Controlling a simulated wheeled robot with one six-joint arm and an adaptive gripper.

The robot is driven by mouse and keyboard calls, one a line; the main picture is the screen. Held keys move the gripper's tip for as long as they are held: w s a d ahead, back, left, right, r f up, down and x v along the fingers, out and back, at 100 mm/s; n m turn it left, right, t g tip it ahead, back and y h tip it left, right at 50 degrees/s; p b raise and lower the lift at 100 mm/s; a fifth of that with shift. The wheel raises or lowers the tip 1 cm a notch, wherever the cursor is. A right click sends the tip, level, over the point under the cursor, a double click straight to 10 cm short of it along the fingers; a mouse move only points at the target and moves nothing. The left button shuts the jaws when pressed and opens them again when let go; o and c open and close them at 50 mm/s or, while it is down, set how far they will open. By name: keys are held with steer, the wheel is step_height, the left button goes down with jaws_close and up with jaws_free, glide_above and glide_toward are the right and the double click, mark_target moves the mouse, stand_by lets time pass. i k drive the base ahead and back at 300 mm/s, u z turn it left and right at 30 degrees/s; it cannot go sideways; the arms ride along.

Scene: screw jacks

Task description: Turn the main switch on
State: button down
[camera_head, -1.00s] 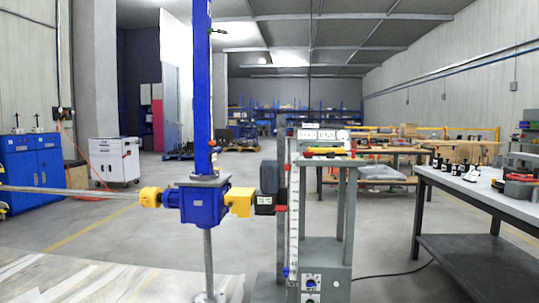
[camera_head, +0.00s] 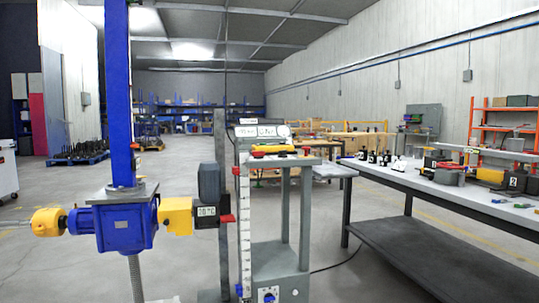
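A rotary switch with a blue knob on a pale plate (camera_head: 268,294) sits low on the front of a grey test stand (camera_head: 283,259). It looks like the main switch, and the bottom edge of the picture cuts it off. Its exact setting is too small to read. The stand carries a small shelf with a yellow and red tool (camera_head: 272,150), a display panel with a round gauge (camera_head: 284,131) and a vertical white scale (camera_head: 245,230). My gripper is not in view.
Left of the stand is a blue screw jack (camera_head: 125,228) with yellow couplings, joined to a dark motor (camera_head: 209,183). A long workbench (camera_head: 430,188) with small parts stands at right. A dark cable runs on the floor between the stand and bench.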

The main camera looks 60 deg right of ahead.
mark_target(257, 154)
steer(key=z, duration=0.65)
steer(key=i, duration=0.75)
steer(key=z, duration=0.85)
